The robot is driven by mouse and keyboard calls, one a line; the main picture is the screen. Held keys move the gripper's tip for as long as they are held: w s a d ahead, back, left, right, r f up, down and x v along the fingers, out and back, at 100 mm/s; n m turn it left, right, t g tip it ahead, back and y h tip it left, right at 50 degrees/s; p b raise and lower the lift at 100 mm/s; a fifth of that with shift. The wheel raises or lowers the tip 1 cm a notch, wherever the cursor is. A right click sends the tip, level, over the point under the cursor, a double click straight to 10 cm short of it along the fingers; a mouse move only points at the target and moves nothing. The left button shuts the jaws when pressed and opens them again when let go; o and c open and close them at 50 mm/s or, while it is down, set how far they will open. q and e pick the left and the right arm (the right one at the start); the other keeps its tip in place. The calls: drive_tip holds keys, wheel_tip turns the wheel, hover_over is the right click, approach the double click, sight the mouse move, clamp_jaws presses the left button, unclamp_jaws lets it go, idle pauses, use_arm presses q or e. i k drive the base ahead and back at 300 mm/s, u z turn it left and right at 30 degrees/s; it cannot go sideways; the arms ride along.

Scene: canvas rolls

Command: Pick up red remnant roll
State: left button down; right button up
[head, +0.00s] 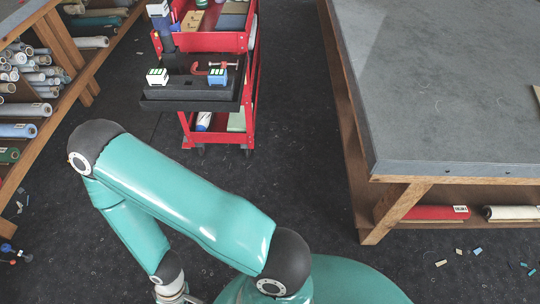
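A red roll (425,213) lies on the low shelf under the large grey-topped table at the right. It has a small white label with dark print at its right end, and the table leg stands just left of it. One of my teal arms is bent across the lower left, its wrist pointing down at the bottom edge, far from the red roll. Neither gripper's fingers show in the head view.
A cream roll (511,213) lies right of the red roll. The grey-topped table (440,80) overhangs both. A red tool cart (250,100) stands ahead, and a wooden rack (75,57) of rolls stands left. Dark floor is clear between cart and table; small scraps lie lower right.

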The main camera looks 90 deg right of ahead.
sight(430, 212)
drive_tip(key=u, duration=0.65)
drive_tip(key=i, duration=0.2)
drive_tip(key=z, duration=2.7)
drive_tip(key=i, duration=0.3)
drive_tip(key=z, duration=2.5)
drive_tip(key=i, duration=0.2)
drive_tip(key=z, duration=2.35)
drive_tip(key=k, duration=0.5)
drive_tip(key=z, duration=0.15)
